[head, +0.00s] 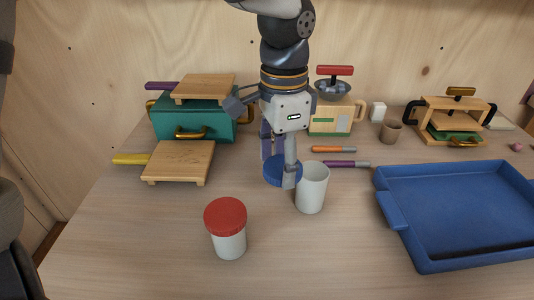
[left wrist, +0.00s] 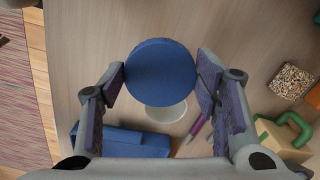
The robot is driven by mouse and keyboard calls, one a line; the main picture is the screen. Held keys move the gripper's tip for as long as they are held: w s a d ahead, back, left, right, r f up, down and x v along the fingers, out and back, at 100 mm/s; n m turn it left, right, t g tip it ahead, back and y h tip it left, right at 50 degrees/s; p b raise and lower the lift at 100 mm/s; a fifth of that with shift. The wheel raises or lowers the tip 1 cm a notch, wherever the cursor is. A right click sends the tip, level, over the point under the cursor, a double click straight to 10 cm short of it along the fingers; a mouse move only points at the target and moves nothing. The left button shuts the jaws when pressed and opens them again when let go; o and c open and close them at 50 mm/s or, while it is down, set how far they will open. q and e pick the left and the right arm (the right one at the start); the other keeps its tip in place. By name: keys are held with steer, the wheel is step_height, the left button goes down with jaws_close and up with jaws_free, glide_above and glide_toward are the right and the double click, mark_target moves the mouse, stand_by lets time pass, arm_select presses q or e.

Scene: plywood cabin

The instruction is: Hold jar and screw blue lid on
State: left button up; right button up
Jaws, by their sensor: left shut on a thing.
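My left gripper (head: 280,172) comes down over the middle of the table and is shut on the round blue lid (head: 277,167), held by its sides. In the left wrist view the lid (left wrist: 160,66) sits between the two purple-padded fingers. An open white jar (head: 312,190) stands upright just right of the lid in the head view. Its rim (left wrist: 166,113) shows partly behind the lid in the left wrist view. The lid is apart from the jar's mouth, off to its side. My right gripper is not in view.
A white jar with a red lid (head: 226,220) stands in front. A blue tray (head: 388,212) lies right. Behind are a wooden board (head: 180,160), a teal box (head: 195,120), a brown cup (head: 391,131) and orange and purple markers (head: 345,163). The front middle is clear.

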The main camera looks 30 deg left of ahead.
arm_select(q)
steer(key=shift+s+d+r, duration=0.4)
steer(key=shift+s+d, duration=0.2)
steer(key=shift+d, duration=0.05)
steer(key=shift+s+d+r, duration=0.35)
steer(key=shift+s+d, duration=0.25)
steer(key=shift+d, duration=0.05)
